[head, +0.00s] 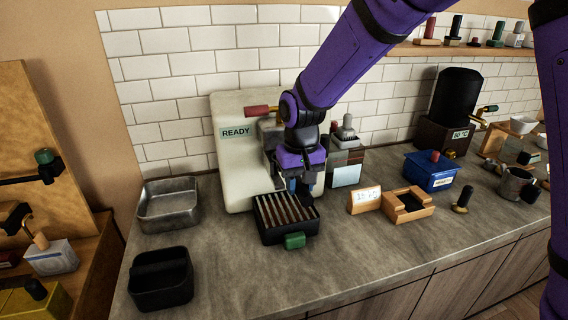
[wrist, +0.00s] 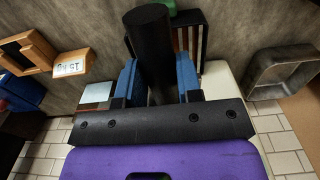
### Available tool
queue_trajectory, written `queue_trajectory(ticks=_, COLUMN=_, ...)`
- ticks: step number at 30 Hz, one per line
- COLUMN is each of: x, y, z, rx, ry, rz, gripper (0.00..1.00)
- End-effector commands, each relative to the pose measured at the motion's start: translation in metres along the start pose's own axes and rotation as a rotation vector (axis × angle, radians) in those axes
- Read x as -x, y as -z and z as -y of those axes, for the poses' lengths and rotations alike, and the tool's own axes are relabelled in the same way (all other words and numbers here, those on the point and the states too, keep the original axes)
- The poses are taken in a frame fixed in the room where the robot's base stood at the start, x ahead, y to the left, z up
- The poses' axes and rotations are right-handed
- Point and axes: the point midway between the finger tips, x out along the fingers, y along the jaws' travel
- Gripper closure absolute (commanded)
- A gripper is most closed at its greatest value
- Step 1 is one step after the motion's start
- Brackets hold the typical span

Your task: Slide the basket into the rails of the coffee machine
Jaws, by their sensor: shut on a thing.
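The cream coffee machine (head: 232,165) stands against the tiled wall with a READY label; part of it shows in the wrist view (wrist: 222,82). My gripper (head: 301,188) is at the machine's front, above the drip tray. In the wrist view my gripper (wrist: 158,85) has its blue fingers shut on a thick black handle (wrist: 150,38), which points away from the machine. The handle looks like the basket's. The basket itself and the rails are hidden behind my gripper and wrist, so I cannot tell whether they touch.
The slatted drip tray (head: 270,232) with a green knob (head: 294,241) sits below. A grey metal pan (head: 168,218) and black bin (head: 160,290) are at left. A small sign (head: 365,200), wooden box (head: 424,212) and blue box (head: 428,180) stand at right. The front counter is clear.

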Motion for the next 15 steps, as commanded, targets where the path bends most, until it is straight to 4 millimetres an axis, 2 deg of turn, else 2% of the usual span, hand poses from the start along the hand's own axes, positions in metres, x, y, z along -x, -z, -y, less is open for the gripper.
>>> queue_trajectory(ticks=15, x=0.0008, y=0.0074, z=0.0002, rx=0.0, ry=0.001, rz=-0.003, gripper=1.0)
